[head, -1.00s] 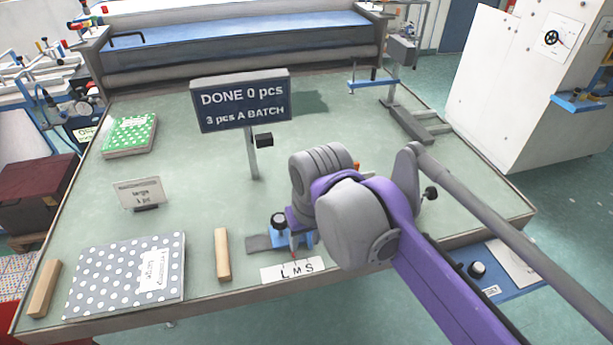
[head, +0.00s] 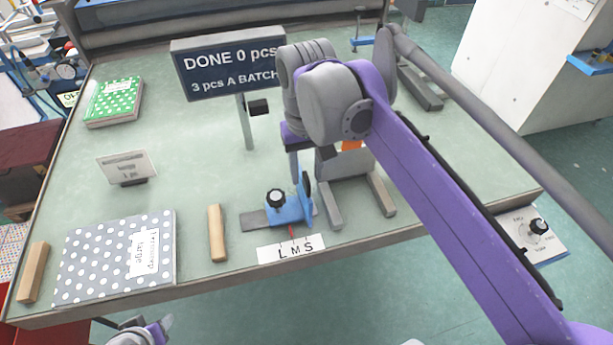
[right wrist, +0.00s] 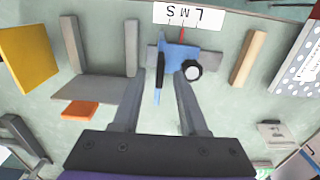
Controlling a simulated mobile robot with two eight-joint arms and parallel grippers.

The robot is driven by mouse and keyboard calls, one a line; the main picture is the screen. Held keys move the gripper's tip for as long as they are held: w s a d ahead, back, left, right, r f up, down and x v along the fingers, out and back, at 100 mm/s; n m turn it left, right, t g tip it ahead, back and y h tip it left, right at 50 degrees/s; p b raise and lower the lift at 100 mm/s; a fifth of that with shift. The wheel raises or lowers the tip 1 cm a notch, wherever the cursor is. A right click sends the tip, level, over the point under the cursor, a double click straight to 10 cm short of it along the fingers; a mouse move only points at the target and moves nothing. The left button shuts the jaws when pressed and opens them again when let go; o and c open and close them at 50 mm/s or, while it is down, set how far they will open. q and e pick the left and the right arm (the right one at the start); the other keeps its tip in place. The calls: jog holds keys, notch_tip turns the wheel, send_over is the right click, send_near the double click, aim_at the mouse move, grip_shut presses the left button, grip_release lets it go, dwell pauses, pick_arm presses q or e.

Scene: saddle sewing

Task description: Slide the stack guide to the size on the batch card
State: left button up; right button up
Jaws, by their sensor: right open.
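The stack guide (head: 287,210) is a blue slider with a black knob, an upright plate and a red pointer, on a grey rail near the table's front edge. Its pointer stands close to M on the white L M S scale (head: 291,249).
A sign (head: 229,66) stands behind the guide. A grey stand (head: 345,168) is right of the guide. A wooden bar (head: 217,233) and a dotted grey stack (head: 115,258) lie to its left. A green dotted stack (head: 113,102) lies farther back.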

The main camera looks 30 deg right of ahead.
jog(key=shift+f, duration=1.2)
grip_shut()
dwell(0.6)
